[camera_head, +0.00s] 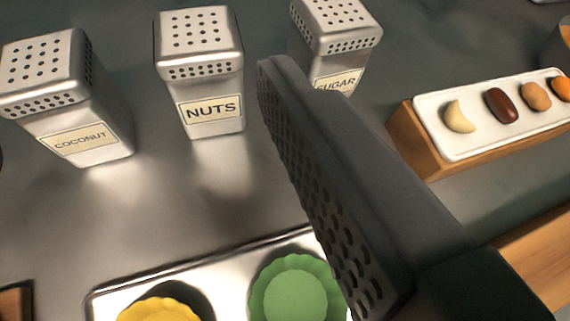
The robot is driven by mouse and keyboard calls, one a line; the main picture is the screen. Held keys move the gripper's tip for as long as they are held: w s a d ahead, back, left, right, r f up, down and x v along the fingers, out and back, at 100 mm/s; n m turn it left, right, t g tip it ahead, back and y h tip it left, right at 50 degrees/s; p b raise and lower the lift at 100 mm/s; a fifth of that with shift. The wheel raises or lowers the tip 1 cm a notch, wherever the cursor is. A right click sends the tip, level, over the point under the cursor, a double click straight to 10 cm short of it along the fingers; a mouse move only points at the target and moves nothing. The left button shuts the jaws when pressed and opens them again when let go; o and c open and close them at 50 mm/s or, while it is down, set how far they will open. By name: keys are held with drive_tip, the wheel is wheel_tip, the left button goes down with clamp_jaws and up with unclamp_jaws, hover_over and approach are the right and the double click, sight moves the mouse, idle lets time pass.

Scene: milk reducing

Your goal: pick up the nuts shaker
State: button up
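The nuts shaker (210,110) is a square silver metal shaker with a perforated top and a cream label reading NUTS. It stands upright on the grey metal surface, left of the picture's upper middle. My gripper (320,180) shows one dark finger, its dotted inner pad facing left. The pad has nothing against it, so the gripper is open and empty. The finger's tip appears just right of the nuts shaker, and I cannot tell its exact distance. The other finger is out of view.
A coconut shaker (85,140) stands left of the nuts shaker. A sugar shaker (335,45) stands to its right, partly behind my finger. A wooden block with a white tray (480,140) of small foods is at the right. A metal tray (230,256) holds yellow and green cups in front.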

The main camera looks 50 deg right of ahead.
sight(200, 84)
drive_tip(key=shift+h, duration=0.3)
drive_tip(key=f, duration=0.1)
drive_tip(key=d+f, duration=0.1)
drive_tip(key=s+f, duration=0.1)
drive_tip(key=shift+s+d+f, duration=0.1)
drive_tip(key=shift+d+f, duration=0.1)
drive_tip(key=shift+f, duration=0.2)
drive_tip(key=x, duration=0.8)
drive_tip(key=shift+f, duration=0.15)
drive_tip(key=shift+b+x, duration=0.3)
drive_tip(key=shift+x, duration=2.5)
drive_tip(key=shift+d+r, duration=0.15)
drive_tip(key=shift+r, duration=0.1)
drive_tip(key=shift+c, duration=0.3)
drive_tip(key=c, duration=1.1)
